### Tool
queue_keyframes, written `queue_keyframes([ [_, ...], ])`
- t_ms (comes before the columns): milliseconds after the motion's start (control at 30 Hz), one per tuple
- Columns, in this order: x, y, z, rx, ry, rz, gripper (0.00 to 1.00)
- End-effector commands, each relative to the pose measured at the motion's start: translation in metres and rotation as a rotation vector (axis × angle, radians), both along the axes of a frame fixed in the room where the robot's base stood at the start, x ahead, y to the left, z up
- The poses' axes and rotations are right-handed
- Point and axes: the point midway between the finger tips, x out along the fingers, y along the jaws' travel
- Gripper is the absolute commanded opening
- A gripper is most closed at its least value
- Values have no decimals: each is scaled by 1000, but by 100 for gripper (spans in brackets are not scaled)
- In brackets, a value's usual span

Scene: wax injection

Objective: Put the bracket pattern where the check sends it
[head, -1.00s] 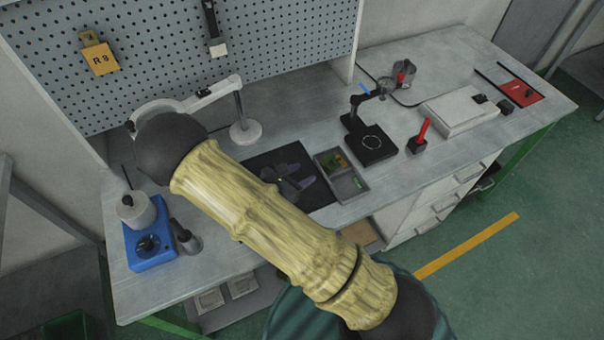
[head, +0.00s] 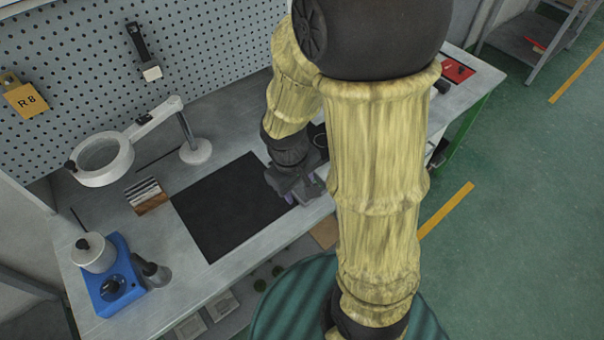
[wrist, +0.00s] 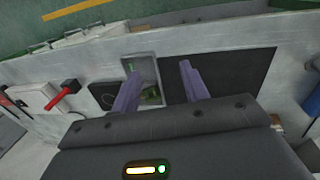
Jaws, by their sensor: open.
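My gripper (head: 306,190) is over the bench at the right end of the black mat. In the wrist view its two purple fingers (wrist: 159,80) are apart, with nothing visible held between them. A grey compartmented tray (wrist: 142,58) lies below the fingers, beside the black mat (wrist: 235,72). Small green pieces (wrist: 151,97) lie in the tray, partly hidden by the left finger. I cannot tell whether one is the bracket pattern.
The mat (head: 225,210) is bare in the head view. A ring magnifier (head: 100,160), striped block (head: 147,196) and blue-based device (head: 112,285) stand to its left. The wrist view shows a black stand base (wrist: 104,95) and red-handled tool (wrist: 65,92) beyond the tray.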

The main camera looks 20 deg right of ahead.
Motion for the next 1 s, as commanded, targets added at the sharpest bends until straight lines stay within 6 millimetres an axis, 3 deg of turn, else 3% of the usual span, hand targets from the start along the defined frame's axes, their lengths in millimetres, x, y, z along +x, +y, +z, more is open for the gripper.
queue_keyframes([
  [100,-3,-5,25,104,-123,-199,45],
  [300,-5,-8,42,176,-215,-349,45],
  [567,-4,-8,42,178,-216,-351,45],
  [733,-4,-8,57,177,-216,-350,45],
  [1000,-4,-8,55,177,-215,-349,45],
])
